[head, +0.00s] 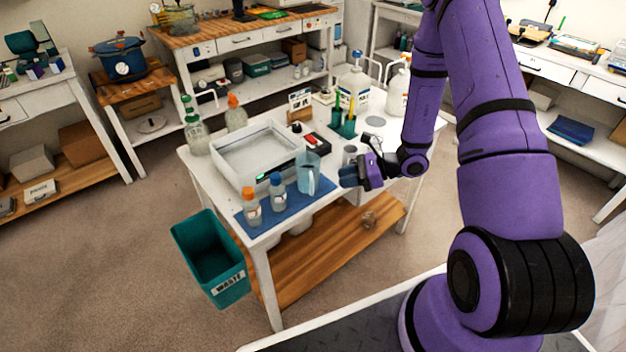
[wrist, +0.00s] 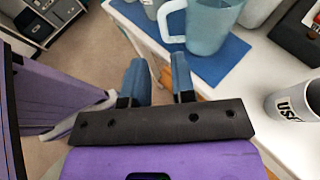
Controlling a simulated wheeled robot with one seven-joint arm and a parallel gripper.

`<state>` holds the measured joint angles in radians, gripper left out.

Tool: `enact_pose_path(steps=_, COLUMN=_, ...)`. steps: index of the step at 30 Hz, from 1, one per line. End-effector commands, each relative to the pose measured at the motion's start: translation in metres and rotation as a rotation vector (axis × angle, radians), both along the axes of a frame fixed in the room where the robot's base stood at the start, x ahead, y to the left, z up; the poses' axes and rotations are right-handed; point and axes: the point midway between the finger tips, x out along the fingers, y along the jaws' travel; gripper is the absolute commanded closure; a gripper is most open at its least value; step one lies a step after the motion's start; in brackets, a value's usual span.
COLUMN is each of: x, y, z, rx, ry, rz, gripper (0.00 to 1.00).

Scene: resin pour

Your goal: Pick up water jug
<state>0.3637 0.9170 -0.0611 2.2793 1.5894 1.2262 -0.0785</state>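The water jug (head: 308,173) is a translucent blue pitcher with a side handle. My gripper (head: 346,177) is just right of the jug in the head view. In the wrist view my gripper (wrist: 158,82) has two blue fingertips with an empty gap between them. They are apart from the jug.
A cup marked "USED" (wrist: 293,104) stands right of my gripper. Two small bottles, one orange-capped (head: 251,207) and one blue-capped (head: 278,189), stand left of the jug. A clear tub (head: 257,160) is behind. A green waste bin (head: 212,262) is below the table's left edge.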

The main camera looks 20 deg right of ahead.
Motion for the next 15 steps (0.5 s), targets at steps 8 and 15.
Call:
enact_pose_path(steps=8, x=0.01, y=0.022, z=-0.016, rx=0.005, ry=0.009, rz=-0.012, gripper=0.76)
enact_pose_path(steps=15, x=0.02, y=0.044, z=-0.026, rx=0.005, ry=0.008, rz=-0.015, gripper=0.76)
